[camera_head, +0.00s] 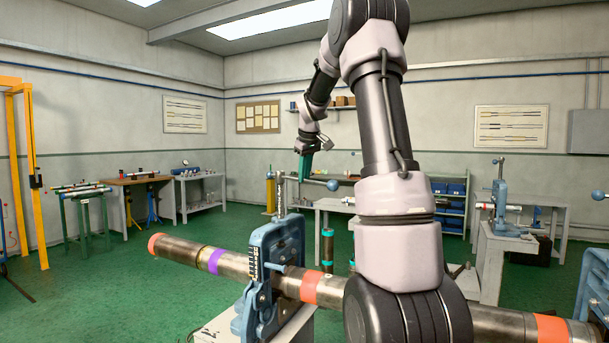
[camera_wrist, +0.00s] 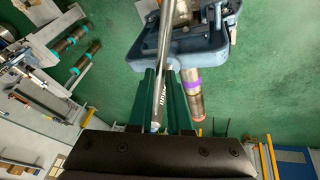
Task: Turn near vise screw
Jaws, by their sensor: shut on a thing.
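The near vise (camera_head: 275,250) is blue and stands on a grey bench, clamped around a long steel pipe (camera_head: 183,251) with orange and purple bands. A handle bar with a blue ball end (camera_head: 333,185) crosses the top of its upright screw (camera_head: 279,192). My gripper (camera_head: 304,177), with green fingers, points down at this bar between the screw and the ball end. In the wrist view my gripper (camera_wrist: 166,75) has its green fingers on either side of the silver bar (camera_wrist: 161,55), shut on it. The vise body (camera_wrist: 215,55) and pipe (camera_wrist: 192,90) lie beyond; the exact contact is partly hidden.
My arm covers part of the pipe in the head view. Another blue vise (camera_head: 499,210) stands on a bench at the back right, and part of another (camera_head: 592,285) shows at the right edge. Green floor (camera_head: 110,285) is open at left. A yellow frame (camera_head: 20,170) stands far left.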

